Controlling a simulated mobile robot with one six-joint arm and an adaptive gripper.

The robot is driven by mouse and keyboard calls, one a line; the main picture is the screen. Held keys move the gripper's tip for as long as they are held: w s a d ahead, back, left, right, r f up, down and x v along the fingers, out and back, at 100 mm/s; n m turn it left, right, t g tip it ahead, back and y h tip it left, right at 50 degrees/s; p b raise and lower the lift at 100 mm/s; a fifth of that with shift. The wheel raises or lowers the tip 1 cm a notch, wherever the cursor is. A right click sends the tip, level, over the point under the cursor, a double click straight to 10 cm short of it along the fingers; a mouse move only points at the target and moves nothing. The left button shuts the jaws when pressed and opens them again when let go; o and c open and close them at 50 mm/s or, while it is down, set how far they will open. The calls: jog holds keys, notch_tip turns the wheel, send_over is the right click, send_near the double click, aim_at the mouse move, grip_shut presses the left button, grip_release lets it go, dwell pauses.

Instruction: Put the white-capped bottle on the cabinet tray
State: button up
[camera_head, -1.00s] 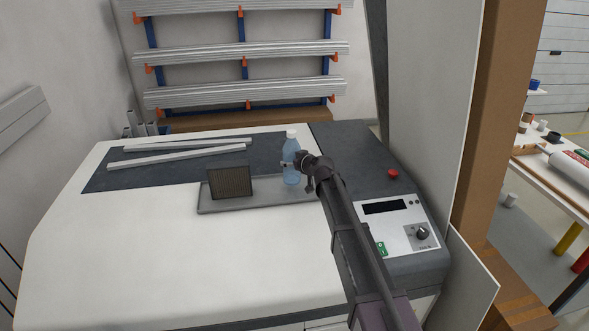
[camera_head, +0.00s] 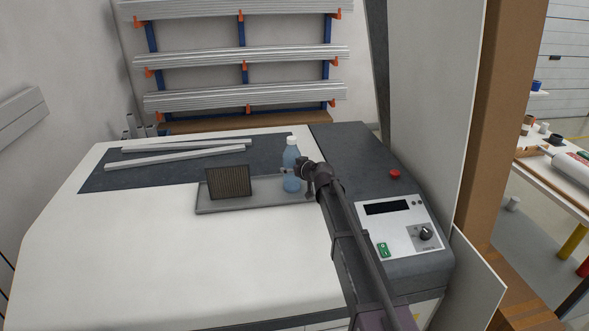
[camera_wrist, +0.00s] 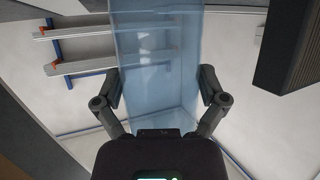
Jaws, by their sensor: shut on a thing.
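The blue, see-through bottle with a white cap (camera_head: 292,140) stands upright at the right end of the grey tray (camera_head: 240,207) on the cabinet. Its base looks to be on or just above the tray; I cannot tell which. My gripper (camera_head: 300,170) comes in from the right and is shut on the bottle. In the wrist view the bottle (camera_wrist: 155,60) fills the middle, with a finger of my gripper (camera_wrist: 160,95) against each side.
A dark ribbed block (camera_head: 230,181) stands on the tray left of the bottle. Metal bars (camera_head: 175,158) lie behind it on a dark mat. A control panel with a red button (camera_head: 395,174) is at the right. The cabinet's white front top is clear.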

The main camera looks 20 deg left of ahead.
jog(key=shift+f, duration=0.15)
jog(key=o, duration=0.8)
jog(key=shift+s+d+r, duration=0.1)
jog(key=shift+r, duration=0.2)
jog(key=p+v, duration=0.4)
jog(key=v, duration=0.7)
jog(key=shift+s+d+r+p, duration=0.1)
jog(key=shift+s+d+p, duration=0.05)
jog(key=shift+d+p, duration=0.2)
